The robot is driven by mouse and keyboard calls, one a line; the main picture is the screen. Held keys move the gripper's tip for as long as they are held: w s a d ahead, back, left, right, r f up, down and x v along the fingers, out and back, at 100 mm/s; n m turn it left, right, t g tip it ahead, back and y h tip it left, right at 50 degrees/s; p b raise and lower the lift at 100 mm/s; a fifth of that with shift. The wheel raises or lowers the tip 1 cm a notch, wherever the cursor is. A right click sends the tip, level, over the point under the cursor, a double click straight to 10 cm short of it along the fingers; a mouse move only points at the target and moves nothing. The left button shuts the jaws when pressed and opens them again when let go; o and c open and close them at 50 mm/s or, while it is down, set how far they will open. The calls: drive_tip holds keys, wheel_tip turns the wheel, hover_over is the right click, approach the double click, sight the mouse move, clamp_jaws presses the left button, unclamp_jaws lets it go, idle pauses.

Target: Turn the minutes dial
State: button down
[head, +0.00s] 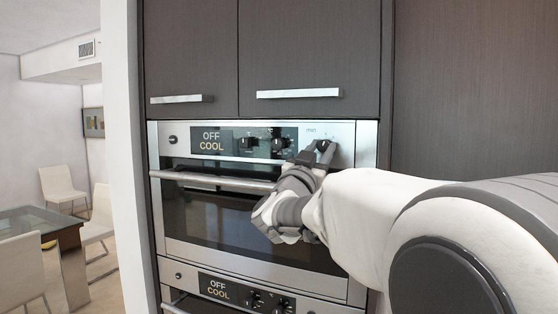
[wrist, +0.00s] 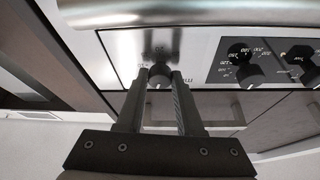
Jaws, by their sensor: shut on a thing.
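The upper oven's control panel (head: 345,140) carries a row of dark knobs. A small "min" label sits on the panel near my gripper (head: 318,152) in the head view. The gripper is shut on the dial. In the head view my gripper hides most of the dial. Its pointer direction is too small to read.
A long horizontal oven handle (head: 215,181) runs below the panel. Two more knobs, left (head: 246,143) and right (head: 277,144), sit beside the "OFF COOL" display (head: 211,141). A second oven (head: 185,271) lies below, and cabinets with bar handles (head: 299,94) above.

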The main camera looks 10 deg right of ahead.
drive_tip(key=m+g+h, duration=0.1)
drive_tip(key=m, duration=0.1)
drive_tip(key=m+g+b, duration=0.1)
drive_tip(key=m, duration=0.2)
drive_tip(key=m+g+h+b, duration=0.1)
drive_tip(key=m, duration=0.1)
drive_tip(key=shift+w+a+m+g+h, duration=0.1)
drive_tip(key=shift+a+m+g+h, duration=0.05)
drive_tip(key=shift+m+g+h, duration=0.2)
drive_tip(key=m+g, duration=0.1)
drive_tip(key=m, duration=0.2)
drive_tip(key=m+g, duration=0.1)
drive_tip(key=m, duration=0.3)
drive_tip(key=shift+r+g, duration=0.15)
drive_tip(key=shift+g, duration=0.1)
drive_tip(key=m, duration=0.2)
drive_tip(key=m+g+y+p, duration=0.1)
drive_tip(key=m, duration=0.1)
drive_tip(key=m+p, duration=0.1)
drive_tip(key=m, duration=0.1)
drive_tip(key=shift+a+r+g+y, duration=0.1)
drive_tip(key=shift+r+g+y, duration=0.15)
drive_tip(key=shift+g+y, duration=0.15)
drive_tip(key=m+y+p, duration=0.1)
drive_tip(key=m+y, duration=0.1)
drive_tip(key=m, duration=0.2)
drive_tip(key=shift+m, duration=0.35)
drive_tip(key=c, duration=0.5)
unclamp_jaws()
drive_tip(key=shift+c, duration=0.2)
